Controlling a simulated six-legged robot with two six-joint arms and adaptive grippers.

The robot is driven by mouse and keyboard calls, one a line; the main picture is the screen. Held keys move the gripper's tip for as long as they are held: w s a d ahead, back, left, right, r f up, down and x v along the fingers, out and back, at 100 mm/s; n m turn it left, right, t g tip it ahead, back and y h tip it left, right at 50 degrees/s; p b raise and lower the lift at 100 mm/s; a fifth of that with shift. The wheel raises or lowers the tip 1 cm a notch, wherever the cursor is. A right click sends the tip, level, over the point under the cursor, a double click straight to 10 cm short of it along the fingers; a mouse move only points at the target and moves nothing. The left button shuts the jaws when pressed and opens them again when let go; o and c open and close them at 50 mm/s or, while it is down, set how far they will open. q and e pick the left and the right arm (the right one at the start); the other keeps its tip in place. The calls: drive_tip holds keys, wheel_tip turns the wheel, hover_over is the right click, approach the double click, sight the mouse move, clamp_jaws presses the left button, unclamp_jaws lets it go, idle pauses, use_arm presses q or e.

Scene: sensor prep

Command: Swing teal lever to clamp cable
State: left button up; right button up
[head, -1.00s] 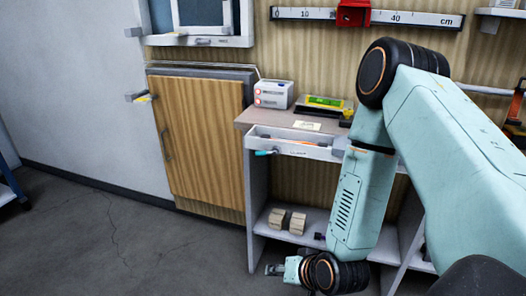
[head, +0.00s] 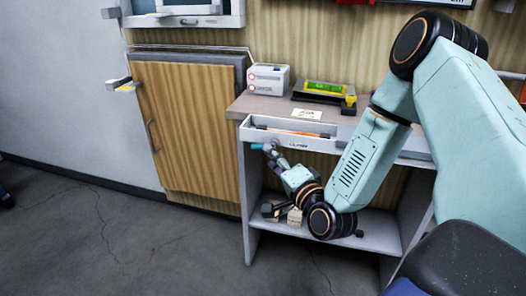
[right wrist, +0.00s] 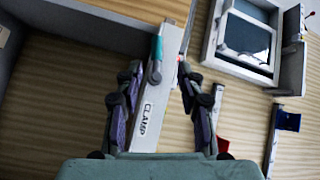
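The teal lever (head: 257,146) sits at the left end of the front of a white tray (head: 290,143) labelled CLAMP. My right gripper (head: 272,152) has its fingertips close to the lever, just below and right of it. In the right wrist view, the teal lever (right wrist: 157,50) shows between and slightly beyond the open fingertips of my right gripper (right wrist: 160,72). I cannot tell whether they touch it. An orange strand, perhaps the cable (head: 296,132), lies in the tray. My left gripper is not in view.
Tan blocks (head: 294,216) stand on the lower shelf (head: 340,232). A wooden cabinet (head: 195,120) stands left; the floor in front is clear.

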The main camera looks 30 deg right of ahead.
sight(260, 147)
drive_tip(key=w, duration=0.3)
drive_tip(key=w+b, duration=0.1)
drive_tip(key=w, duration=0.1)
drive_tip(key=shift+w+d+f, duration=0.15)
drive_tip(key=shift+w+d, duration=0.05)
drive_tip(key=shift+d, duration=0.05)
drive_tip(key=shift+w+f, duration=0.15)
drive_tip(key=shift+w, duration=0.05)
drive_tip(key=shift+d, duration=0.1)
drive_tip(key=shift+c, duration=0.4)
drive_tip(key=shift+s, duration=0.1)
drive_tip(key=c, duration=0.4)
clamp_jaws()
